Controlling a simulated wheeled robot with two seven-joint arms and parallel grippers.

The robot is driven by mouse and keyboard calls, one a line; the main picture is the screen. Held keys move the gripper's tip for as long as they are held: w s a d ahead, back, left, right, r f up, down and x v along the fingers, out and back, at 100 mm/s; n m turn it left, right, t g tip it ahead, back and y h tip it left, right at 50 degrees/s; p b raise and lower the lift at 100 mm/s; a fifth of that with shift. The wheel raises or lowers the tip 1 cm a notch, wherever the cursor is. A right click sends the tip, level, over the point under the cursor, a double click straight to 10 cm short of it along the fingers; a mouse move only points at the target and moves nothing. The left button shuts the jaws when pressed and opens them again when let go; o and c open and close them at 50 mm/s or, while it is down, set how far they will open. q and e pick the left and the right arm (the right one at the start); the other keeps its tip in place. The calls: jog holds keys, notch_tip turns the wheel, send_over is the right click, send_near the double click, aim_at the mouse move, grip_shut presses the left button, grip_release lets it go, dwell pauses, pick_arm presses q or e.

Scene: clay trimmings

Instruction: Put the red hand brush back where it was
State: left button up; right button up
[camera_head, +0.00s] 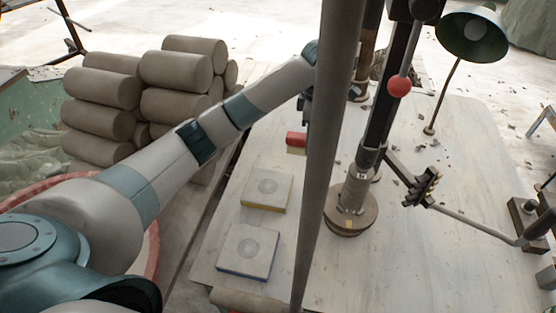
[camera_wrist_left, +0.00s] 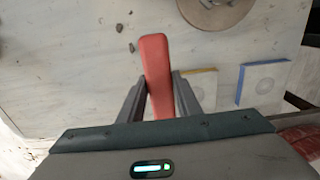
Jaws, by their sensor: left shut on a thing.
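The red hand brush (camera_wrist_left: 156,68) lies lengthwise between the two fingers of my left gripper (camera_wrist_left: 161,80) in the left wrist view. The gripper is shut on it. In the head view a red end of the brush (camera_head: 296,139) shows left of the grey pole, with a pale part under it. The pole hides most of the left gripper and the rest of the brush there. I cannot tell whether the brush touches the table. Two square pads with round marks lie nearby, one yellow-edged (camera_head: 267,190) and one blue-edged (camera_head: 248,252). My right gripper is not in view.
A round wooden disc (camera_head: 350,221) carries a black stand with a red ball (camera_head: 398,86). A green lamp (camera_head: 472,34) stands behind. Stacked clay rolls (camera_head: 103,88) lie left of the table (camera_head: 390,270). Small crumbs dot the table; its front right is mostly bare.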

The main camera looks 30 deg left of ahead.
pick_arm(q)
jog(key=a+f+p, duration=0.1)
jog(key=a+f, duration=0.1)
jog(key=a, duration=0.1)
jog(key=w+a+f, duration=0.1)
jog(key=a+f, duration=0.1)
jog(key=a, duration=0.2)
jog(key=w+a+f+p, duration=0.1)
jog(key=a+f, duration=0.2)
jog(key=a, duration=0.1)
jog(key=shift+w+a+p, duration=0.1)
jog(key=shift+a+p, duration=0.15)
jog(key=shift+p, duration=0.05)
jog(key=shift+f+p, duration=0.6)
jog(key=shift+f, duration=1.4)
jog(key=shift+f, duration=0.1)
jog(key=o, duration=0.9)
jog(key=shift+o, duration=0.2)
